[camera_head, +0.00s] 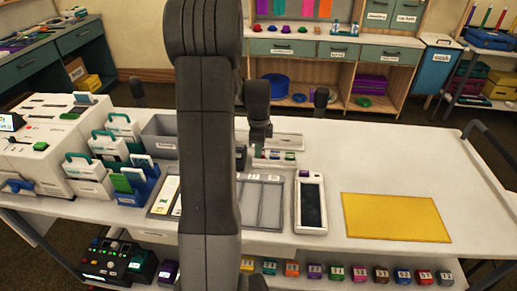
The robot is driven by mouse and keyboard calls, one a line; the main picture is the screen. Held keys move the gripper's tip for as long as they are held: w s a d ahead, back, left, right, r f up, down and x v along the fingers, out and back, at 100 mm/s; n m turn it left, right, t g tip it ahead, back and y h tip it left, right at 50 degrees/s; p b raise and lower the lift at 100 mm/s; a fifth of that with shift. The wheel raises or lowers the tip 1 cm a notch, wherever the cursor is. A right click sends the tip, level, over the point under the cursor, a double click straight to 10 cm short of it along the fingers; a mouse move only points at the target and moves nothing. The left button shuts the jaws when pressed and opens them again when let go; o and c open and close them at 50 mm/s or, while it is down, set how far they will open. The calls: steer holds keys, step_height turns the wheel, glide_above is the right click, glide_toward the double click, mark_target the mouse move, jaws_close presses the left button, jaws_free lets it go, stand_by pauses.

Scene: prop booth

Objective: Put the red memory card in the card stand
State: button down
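My arm rises through the middle of the view and hides part of the table. My gripper (258,140) hangs beyond it, above the back edge of the table near a shallow pale tray (290,141). Its fingers are too dark and small to tell whether they are open or shut. I cannot tell whether this is the card stand. I cannot make out a red memory card for certain; it may be hidden by my arm.
White and blue holders with handles (118,130), a grey bin (160,135) and white machines (45,140) fill the left. A compartment tray (263,204), a phone-like device (311,203) and a yellow mat (395,217) lie on the table. Small labelled boxes (336,272) line the lower shelf. The right is clear.

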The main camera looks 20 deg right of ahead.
steer(key=c, duration=1.5)
jaws_free()
steer(key=shift+c, duration=0.2)
step_height(320, 180, up, 14)
steer(key=shift+f, duration=0.15)
step_height(320, 180, down, 14)
steer(key=shift+r, duration=0.4)
steer(key=shift+f, duration=0.1)
